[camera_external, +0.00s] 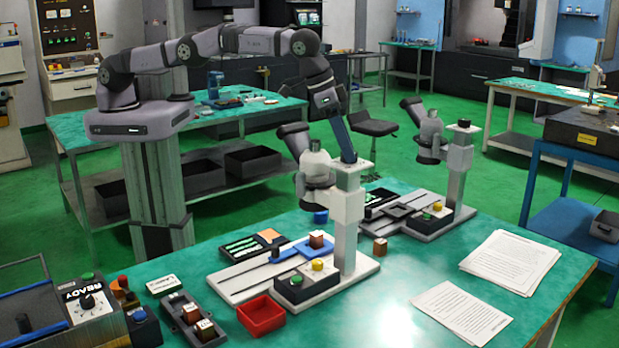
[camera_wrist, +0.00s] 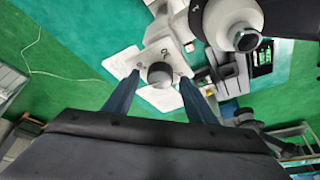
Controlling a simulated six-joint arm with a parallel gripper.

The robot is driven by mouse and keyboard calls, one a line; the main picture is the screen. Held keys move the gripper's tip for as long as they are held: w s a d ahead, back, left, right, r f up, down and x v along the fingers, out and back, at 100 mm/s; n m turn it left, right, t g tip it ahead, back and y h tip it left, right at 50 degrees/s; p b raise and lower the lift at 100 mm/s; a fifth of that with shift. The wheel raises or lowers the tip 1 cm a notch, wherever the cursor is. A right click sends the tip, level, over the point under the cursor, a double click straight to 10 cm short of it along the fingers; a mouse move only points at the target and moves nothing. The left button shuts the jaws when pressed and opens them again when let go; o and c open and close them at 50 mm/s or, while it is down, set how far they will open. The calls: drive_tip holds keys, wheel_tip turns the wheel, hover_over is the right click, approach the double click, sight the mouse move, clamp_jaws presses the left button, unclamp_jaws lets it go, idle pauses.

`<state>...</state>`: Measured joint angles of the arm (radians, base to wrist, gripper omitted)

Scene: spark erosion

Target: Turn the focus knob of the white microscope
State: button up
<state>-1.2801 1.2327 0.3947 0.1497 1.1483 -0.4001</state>
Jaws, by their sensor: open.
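The white microscope (camera_external: 347,208) stands on the near green table, with its eyepiece head on the left of its column. In the wrist view its dark round knob (camera_wrist: 160,74) sits on the white column top (camera_wrist: 126,62). My gripper (camera_external: 346,152) reaches down to the top of that column, and its blue fingers hide most of the knob in the external view. In the wrist view my gripper (camera_wrist: 159,82) is open, with one blue finger on each side of the knob. I cannot tell whether either finger touches it.
A second, greyer microscope (camera_external: 458,168) with a black top knob stands behind to the right. A red tray (camera_external: 262,316), a block holder (camera_external: 190,318) and a control box (camera_external: 85,305) lie at the front left. Papers (camera_external: 511,262) lie on the right.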

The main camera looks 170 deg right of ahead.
drive_tip(key=shift+d+r+b, duration=0.2)
drive_tip(key=shift+r+b, duration=0.25)
drive_tip(key=shift+b, duration=0.2)
drive_tip(key=b+v, duration=0.2)
drive_tip(key=v, duration=0.4)
